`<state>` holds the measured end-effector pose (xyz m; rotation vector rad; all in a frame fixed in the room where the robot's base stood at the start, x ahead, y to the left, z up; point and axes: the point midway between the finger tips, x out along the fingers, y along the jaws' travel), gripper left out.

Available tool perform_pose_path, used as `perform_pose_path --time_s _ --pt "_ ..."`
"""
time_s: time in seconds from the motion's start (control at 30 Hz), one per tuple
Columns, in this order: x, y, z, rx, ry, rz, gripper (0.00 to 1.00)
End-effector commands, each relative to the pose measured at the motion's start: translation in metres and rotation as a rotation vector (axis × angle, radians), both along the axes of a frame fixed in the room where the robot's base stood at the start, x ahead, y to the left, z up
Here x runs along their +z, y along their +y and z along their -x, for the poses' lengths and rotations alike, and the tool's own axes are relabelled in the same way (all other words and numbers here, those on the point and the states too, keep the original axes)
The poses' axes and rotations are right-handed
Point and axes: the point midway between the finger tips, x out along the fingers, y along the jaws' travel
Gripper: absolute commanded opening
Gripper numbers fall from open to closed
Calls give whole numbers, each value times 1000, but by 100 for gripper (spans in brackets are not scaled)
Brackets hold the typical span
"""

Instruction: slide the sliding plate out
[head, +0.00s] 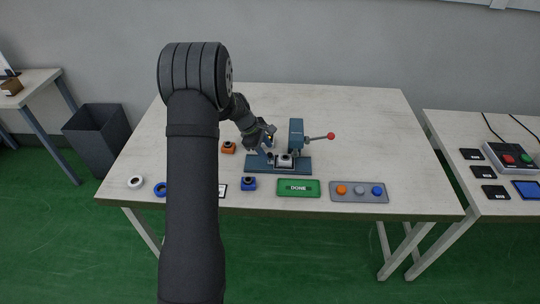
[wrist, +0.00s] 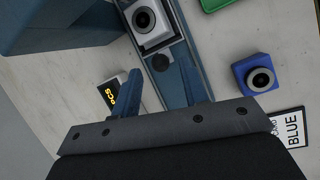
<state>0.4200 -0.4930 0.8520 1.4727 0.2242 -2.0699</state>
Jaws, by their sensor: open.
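The blue press (head: 296,135) stands on a long blue base (head: 320,164) near the table's middle, with a red-knobbed lever on its right. The sliding plate (wrist: 174,38) appears in the wrist view as a grey-blue strip along the base. In the head view my gripper (head: 267,150) is at the base's left end.
An orange block (head: 228,147) is left of the base. A blue block (head: 249,184), a green DONE plate (head: 298,188) and a grey tray (head: 358,198) with three coloured pieces lie in front. A small display (wrist: 111,94) is near one finger. The table's back right is clear.

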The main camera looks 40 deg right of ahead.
Motion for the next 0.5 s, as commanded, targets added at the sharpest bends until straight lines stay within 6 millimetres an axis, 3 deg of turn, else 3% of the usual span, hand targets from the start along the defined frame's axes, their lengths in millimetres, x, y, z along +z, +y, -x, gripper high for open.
perform_pose_path --time_s 0.2,0.5 --pt "-30 -12 8 0 2 -1 41" --pt "-40 -16 10 0 0 0 41"
